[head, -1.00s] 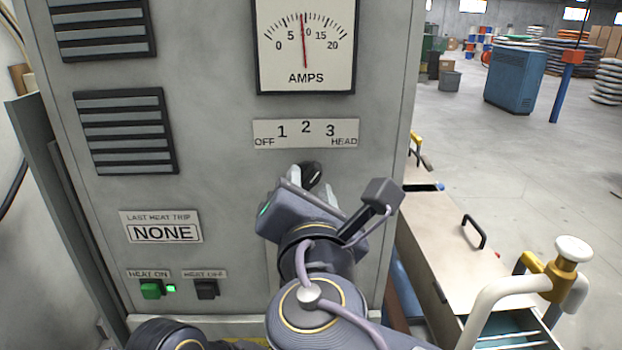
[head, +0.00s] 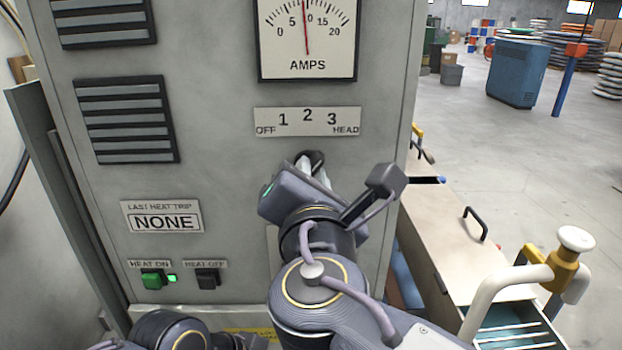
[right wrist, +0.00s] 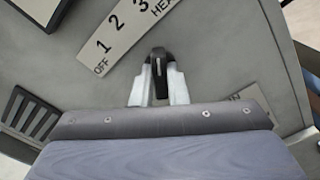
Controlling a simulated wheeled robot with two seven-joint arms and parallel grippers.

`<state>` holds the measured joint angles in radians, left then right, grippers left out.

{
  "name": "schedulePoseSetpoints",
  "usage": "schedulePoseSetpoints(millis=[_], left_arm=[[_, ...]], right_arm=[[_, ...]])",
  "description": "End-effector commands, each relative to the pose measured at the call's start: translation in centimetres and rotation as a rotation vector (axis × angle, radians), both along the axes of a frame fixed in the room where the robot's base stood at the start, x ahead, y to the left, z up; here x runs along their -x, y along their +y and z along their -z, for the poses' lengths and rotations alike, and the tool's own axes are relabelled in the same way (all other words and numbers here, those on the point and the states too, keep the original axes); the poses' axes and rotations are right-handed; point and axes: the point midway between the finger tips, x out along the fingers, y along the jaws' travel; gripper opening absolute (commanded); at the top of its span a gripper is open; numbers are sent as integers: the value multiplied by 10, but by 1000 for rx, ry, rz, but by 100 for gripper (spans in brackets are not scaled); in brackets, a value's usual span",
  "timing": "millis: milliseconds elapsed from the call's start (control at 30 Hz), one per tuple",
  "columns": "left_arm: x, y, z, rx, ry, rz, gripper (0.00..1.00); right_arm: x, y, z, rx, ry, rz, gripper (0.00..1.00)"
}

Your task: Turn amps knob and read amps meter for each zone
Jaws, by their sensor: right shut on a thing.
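The amps knob (right wrist: 158,75) is black with a pale line, on the grey panel below the plate marked OFF, 1, 2, 3, HEAD (head: 307,121). My right gripper (right wrist: 158,88) is shut on it, with one pale finger on each side. In the right wrist view the line points up toward the 3 and HEAD end of the tilted plate; the exact position is hard to tell. In the head view the hand partly hides the knob (head: 315,157). The amps meter (head: 307,40) has its red needle just below 10, its top cut by the frame. My left gripper is out of view.
A LAST HEAT TRIP window (head: 164,221) reads NONE. A lit green HEAT ON button (head: 152,280) and a dark HEAT OFF button (head: 207,278) sit low on the panel. A bench with a drawer (head: 450,235) stands close on the right.

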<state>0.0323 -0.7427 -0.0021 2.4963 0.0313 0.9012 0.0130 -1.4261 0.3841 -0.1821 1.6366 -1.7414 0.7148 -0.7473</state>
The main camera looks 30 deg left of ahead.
Motion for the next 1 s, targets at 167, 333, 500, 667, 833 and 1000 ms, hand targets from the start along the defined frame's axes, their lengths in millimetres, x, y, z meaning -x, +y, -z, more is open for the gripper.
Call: schedulePoseSetpoints(millis=[167,333,500,667,833,1000], left_arm=[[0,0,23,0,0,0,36],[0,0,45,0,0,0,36],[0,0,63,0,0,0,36],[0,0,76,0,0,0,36],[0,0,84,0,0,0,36],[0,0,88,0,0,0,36]], right_arm=[[-1,-1,6,-85,51,0,0],[-1,-1,7,-196,117,1,0],[-1,-1,7,-303,185,0,0],[-1,-1,6,-388,237,1,0],[-1,-1,5,-452,277,1,0],[-1,-1,4,-486,299,1,0]])
